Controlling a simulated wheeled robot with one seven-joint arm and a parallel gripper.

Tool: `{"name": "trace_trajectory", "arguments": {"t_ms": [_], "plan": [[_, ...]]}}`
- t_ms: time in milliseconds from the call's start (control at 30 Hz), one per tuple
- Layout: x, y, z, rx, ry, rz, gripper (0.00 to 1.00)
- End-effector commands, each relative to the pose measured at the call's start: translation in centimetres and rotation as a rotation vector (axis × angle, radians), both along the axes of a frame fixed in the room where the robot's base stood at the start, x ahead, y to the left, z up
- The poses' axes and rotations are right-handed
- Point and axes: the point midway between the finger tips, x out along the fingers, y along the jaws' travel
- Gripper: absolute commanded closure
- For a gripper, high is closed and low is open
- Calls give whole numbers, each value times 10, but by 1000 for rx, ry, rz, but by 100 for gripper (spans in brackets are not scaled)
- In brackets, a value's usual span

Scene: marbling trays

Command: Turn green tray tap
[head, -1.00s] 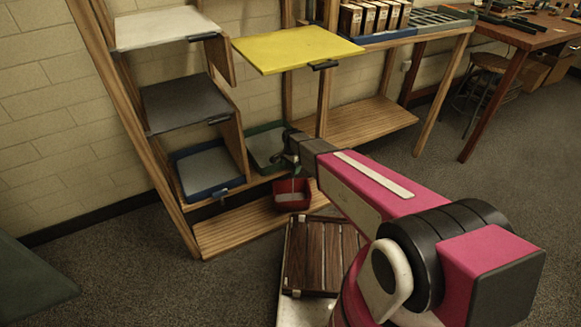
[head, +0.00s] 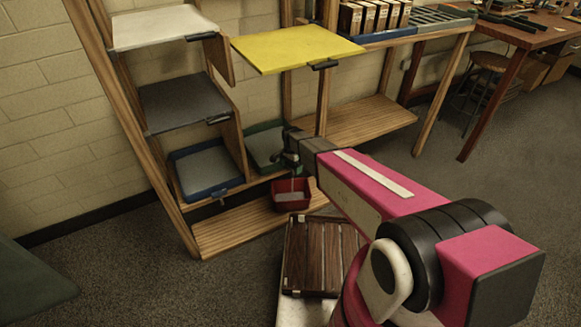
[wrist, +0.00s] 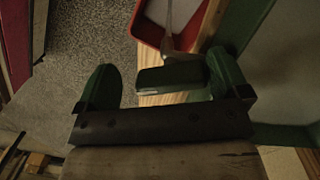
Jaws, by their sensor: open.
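The green tray (head: 264,147) sits on the lower shelf in the head view, partly hidden by my arm. In the wrist view its green wall (wrist: 240,40) and pale inside lie on the right. The tap's dark green handle (wrist: 172,78) shows between my fingers, apart from the left one and close to the right one. My gripper (wrist: 162,72) is open around it; it also shows at the tray's front in the head view (head: 290,157). A thin pale streak, like a stream, runs between the tap and the red bin (head: 291,190) below.
A blue tray (head: 206,170) stands left of the green one, with a grey tray (head: 184,104), a white tray (head: 163,27) and a yellow tray (head: 297,48) higher up. The wooden bottom shelf (head: 235,228) holds the red bin. Open floor lies at the left.

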Motion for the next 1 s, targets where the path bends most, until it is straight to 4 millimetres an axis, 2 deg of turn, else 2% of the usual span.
{"name": "trace_trajectory", "arguments": {"t_ms": [33, 567, 1000], "plan": [[5, 2, 34, 23, -55, -7, 0], [-2, 2, 68, 29, -53, -2, 0], [4, 4, 87, 22, -45, 0, 0]]}}
